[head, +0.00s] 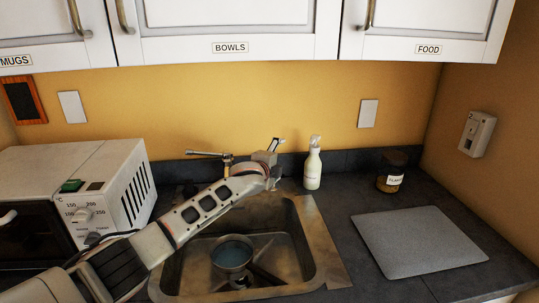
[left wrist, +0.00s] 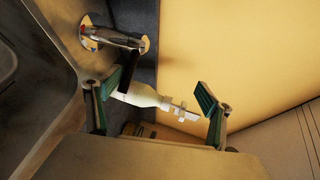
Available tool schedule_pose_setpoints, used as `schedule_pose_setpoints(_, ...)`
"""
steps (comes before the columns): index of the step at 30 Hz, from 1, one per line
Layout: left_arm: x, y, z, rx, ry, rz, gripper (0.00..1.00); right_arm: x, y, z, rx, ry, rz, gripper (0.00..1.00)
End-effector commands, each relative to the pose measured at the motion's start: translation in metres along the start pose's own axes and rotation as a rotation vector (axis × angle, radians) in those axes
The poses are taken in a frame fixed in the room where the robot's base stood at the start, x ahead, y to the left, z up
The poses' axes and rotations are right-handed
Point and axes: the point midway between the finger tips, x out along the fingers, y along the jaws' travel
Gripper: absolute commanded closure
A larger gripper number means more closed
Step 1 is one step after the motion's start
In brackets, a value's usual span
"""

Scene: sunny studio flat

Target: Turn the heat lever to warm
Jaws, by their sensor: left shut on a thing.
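The tap behind the sink shows its metal body (head: 228,160) in the head view. In the left wrist view its chrome part (left wrist: 112,36) lies between a blue mark and a red mark. A dark bar, which looks like the heat lever (left wrist: 130,72), lies along the inner side of one finger. My left gripper (head: 276,147) is at the back of the sink, just right of the tap, shut on the lever. In the left wrist view its green-padded fingers (left wrist: 158,98) still stand well apart, and the contact is hard to see. My right gripper is out of view.
A white pump bottle (head: 313,168) stands close to the right of my left gripper. A pan (head: 232,255) is in the sink (head: 316,235). A small oven (head: 75,195) is at the left. A grey board (head: 415,240) and a jar (head: 391,180) are at the right.

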Motion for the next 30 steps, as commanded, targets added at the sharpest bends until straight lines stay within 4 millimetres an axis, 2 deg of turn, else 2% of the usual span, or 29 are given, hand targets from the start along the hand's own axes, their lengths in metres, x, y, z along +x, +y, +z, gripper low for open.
schedule_pose_setpoints(1,-0.008,-0.029,-0.004,-0.007,0.015,-0.040,0.36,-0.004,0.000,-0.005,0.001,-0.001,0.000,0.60)
schedule_pose_setpoints(6,-0.018,-0.028,-0.002,-0.007,0.014,-0.041,0.37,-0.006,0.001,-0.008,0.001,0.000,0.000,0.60)
schedule_pose_setpoints(7,-0.019,-0.027,-0.001,-0.007,0.015,-0.042,0.43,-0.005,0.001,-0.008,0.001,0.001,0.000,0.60)
schedule_pose_setpoints(8,-0.021,-0.027,0.000,-0.006,0.014,-0.041,0.55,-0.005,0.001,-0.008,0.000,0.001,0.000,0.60)
schedule_pose_setpoints(9,-0.023,-0.025,0.000,-0.006,0.013,-0.039,0.73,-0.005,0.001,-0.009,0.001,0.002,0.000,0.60)
schedule_pose_setpoints(30,-0.065,-0.014,0.014,-0.002,0.008,-0.025,0.73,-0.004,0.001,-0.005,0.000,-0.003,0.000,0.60)
